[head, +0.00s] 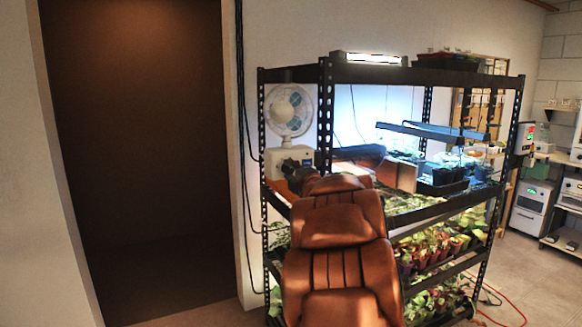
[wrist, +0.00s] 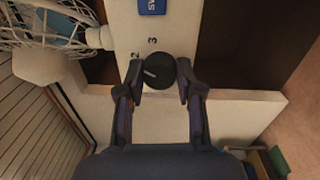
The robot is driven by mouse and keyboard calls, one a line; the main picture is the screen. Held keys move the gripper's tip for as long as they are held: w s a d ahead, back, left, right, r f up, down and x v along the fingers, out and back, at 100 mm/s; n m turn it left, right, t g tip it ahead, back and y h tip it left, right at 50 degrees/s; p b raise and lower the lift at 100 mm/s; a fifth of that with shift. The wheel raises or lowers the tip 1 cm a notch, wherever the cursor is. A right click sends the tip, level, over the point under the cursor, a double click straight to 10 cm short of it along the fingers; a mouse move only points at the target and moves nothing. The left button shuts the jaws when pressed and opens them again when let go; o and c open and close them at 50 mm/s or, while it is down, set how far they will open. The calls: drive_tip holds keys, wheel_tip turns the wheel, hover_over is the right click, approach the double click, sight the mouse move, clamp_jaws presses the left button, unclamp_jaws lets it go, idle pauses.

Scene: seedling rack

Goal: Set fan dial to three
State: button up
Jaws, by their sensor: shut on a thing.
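The fan (head: 289,110) stands at the left end of the rack's upper shelf, on a pale control box (head: 307,153). In the wrist view the pale box face (wrist: 172,27) bears a round black dial (wrist: 160,64) with a short white mark on its left part. The mark points leftward, not at the printed 3 above the dial; a 2 is printed up and left of it. My gripper (wrist: 160,80) is shut on the dial, one finger on each side. It also shows in the head view (head: 290,168), against the box, where the dial is hidden.
The black metal rack (head: 325,120) holds potted seedlings (head: 440,245) on its lower shelves and a black tray (head: 442,187) under a hanging lamp (head: 425,131). A rack post stands close to my arm. A dark doorway (head: 140,150) is at left.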

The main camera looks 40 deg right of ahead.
drive_tip(key=m+p, duration=0.2)
drive_tip(key=m, duration=0.2)
drive_tip(key=shift+r+m, duration=0.1)
drive_tip(key=shift+m, duration=0.3)
drive_tip(key=shift+a+m+p, duration=0.1)
drive_tip(key=shift+m+p, duration=1.05)
drive_tip(key=shift+m, duration=0.95)
drive_tip(key=shift+f+g, duration=0.25)
drive_tip(key=shift+g, duration=0.05)
drive_tip(key=o, duration=1.2)
drive_tip(key=shift+r, duration=0.1)
drive_tip(key=shift+c, duration=0.2)
drive_tip(key=v, duration=1.2)
drive_tip(key=shift+f, duration=0.2)
drive_tip(key=shift+w+a, duration=0.1)
drive_tip(key=shift+a, duration=0.05)
